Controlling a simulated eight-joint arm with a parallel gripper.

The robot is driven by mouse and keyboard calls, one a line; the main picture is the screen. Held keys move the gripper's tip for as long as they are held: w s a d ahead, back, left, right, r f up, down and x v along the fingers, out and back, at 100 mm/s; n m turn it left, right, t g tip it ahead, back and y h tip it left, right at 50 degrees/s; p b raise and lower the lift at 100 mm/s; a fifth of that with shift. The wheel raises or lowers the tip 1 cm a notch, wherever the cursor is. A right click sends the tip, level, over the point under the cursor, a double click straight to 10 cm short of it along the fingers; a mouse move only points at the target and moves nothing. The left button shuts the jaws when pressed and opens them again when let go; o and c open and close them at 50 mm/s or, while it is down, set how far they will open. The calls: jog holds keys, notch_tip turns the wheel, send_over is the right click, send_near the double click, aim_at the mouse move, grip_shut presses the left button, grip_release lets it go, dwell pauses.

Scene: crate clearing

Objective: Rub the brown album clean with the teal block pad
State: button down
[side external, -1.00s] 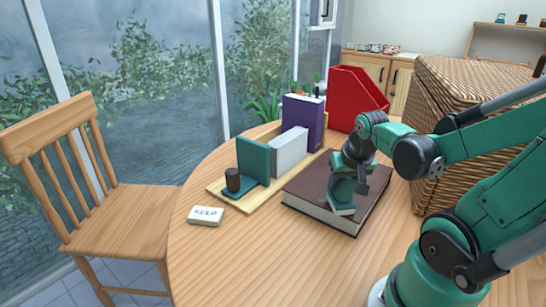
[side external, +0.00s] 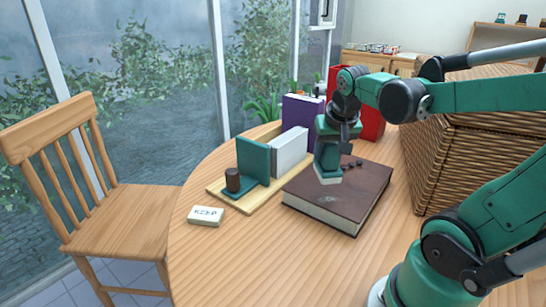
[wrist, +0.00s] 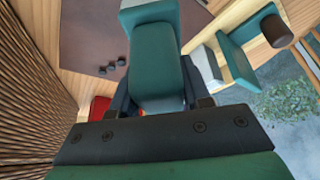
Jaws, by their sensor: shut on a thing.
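The brown album (side external: 345,205) lies flat on the round wooden table. A faint pale mark shows on its cover near the left, and a few small dark bits (side external: 352,164) lie toward its back; the wrist view shows these bits (wrist: 112,67) on the brown cover (wrist: 85,40) too. My gripper (side external: 337,135) is shut on the teal block pad (side external: 327,160), which has a pale underside. The pad hangs roughly upright over the album's back left part, seemingly a little above the cover; contact is hard to judge. In the wrist view the pad (wrist: 155,75) fills the centre and hides part of the album.
Left of the album, a wooden board (side external: 262,200) bears a teal bookend with a brown cylinder (side external: 232,180), a pale book (side external: 290,152) and a purple binder (side external: 300,115). A red file (side external: 373,122) stands behind, a wicker crate (side external: 470,150) right. A KEEP block (side external: 205,216) lies front left.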

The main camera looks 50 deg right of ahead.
jog(key=shift+r, duration=1.05)
jog(key=w+a+r+n+y, duration=0.1)
jog(key=w+a+r+n, duration=0.2)
jog(key=a, duration=0.6)
jog(key=w+a+r+n+t+y, duration=0.1)
jog(key=w+a+n, duration=0.2)
jog(key=w+a, duration=0.35)
jog(key=w+a+r+n+y, duration=0.1)
jog(key=w+a+r+n, duration=0.2)
jog(key=a, duration=0.7)
notch_tip(320, 180, down, 20)
jog(key=shift+s+a+r, duration=0.15)
jog(key=shift+c, duration=2.1)
grip_release()
